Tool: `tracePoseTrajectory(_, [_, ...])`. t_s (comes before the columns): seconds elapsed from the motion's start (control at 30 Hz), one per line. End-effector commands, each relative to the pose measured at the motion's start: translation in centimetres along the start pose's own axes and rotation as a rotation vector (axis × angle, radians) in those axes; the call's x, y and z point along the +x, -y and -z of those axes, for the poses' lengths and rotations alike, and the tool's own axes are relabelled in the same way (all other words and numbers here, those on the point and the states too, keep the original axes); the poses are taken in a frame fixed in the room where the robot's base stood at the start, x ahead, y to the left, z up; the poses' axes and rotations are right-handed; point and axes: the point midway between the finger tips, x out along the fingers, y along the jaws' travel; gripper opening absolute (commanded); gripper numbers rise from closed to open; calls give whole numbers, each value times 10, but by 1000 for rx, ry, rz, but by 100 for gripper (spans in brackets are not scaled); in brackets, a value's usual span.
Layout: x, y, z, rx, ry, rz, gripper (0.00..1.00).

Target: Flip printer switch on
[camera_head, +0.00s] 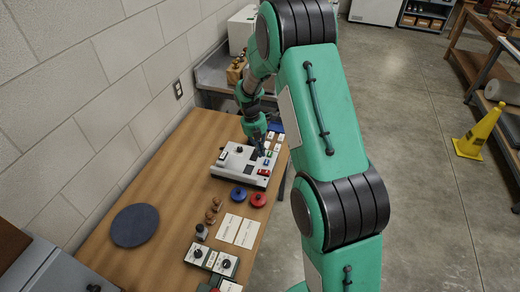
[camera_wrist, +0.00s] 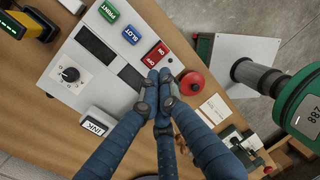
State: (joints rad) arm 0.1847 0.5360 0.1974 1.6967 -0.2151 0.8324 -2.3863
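The printer is a white box (camera_head: 236,172) on the wooden table; it also fills the upper left of the wrist view (camera_wrist: 97,52). On its panel is a red rocker switch (camera_wrist: 155,55) with white lettering that seems to read ON at one end; the other end is partly by my fingertips, so its position is unclear. My gripper (camera_wrist: 158,78) has its blue fingers drawn together with nothing visible between them. The tips are right at the switch's lower edge; whether they touch it I cannot tell. In the head view my gripper (camera_head: 261,150) is over the printer's right part.
Near the switch are blue SLOT (camera_wrist: 131,35) and green PRINT (camera_wrist: 109,11) buttons, a dial (camera_wrist: 70,74) and an INK label (camera_wrist: 97,124). A red round knob (camera_wrist: 192,84) sits beside the printer. A blue disc (camera_head: 238,194), cards (camera_head: 238,230) and a dark round mat (camera_head: 135,225) lie nearby.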

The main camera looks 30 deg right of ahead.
Motion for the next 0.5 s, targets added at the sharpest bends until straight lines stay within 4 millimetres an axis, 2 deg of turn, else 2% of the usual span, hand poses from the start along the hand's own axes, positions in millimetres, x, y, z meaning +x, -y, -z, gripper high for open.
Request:
tracePoseTrajectory(0.2, [38, 0, 1, 0, -3, 2, 0])
tracePoseTrajectory(0.5, [82, 0, 1, 0, -2, 1, 0])
